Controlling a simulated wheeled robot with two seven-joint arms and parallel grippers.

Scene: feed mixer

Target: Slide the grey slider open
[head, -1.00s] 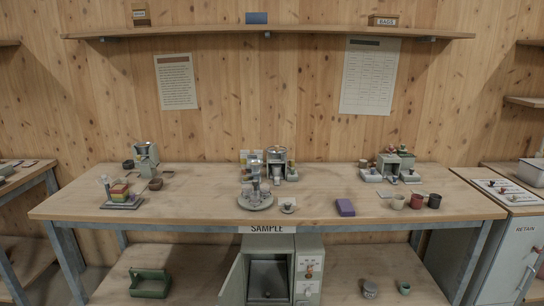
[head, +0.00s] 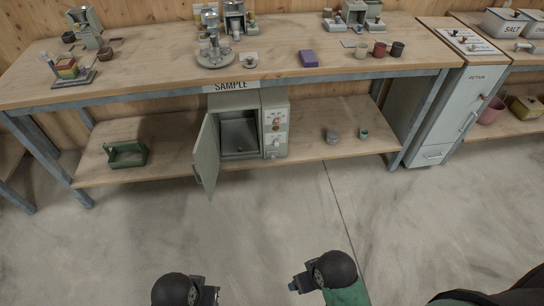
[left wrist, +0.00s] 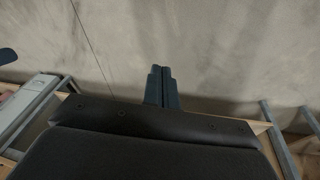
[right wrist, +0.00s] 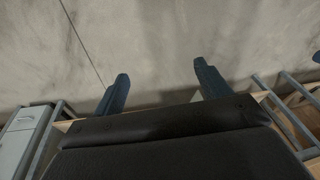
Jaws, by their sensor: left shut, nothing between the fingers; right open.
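I cannot single out the grey slider for certain. A grey-green cabinet (head: 274,152) under the SAMPLE sign (head: 231,86) has its door (head: 206,154) swung open to the left, a dark inside, and a narrow front with small controls on its right. Grey machines (head: 235,18) stand on the bench above. My left gripper (head: 213,293) is low over the floor, away from the bench. In the left wrist view its fingers (left wrist: 160,85) are together and empty. My right gripper (head: 297,285) is also over the floor. In the right wrist view its fingers (right wrist: 163,85) are wide apart and empty.
A RETAIN cabinet (head: 455,105) stands right. The floor between me and the bench is clear.

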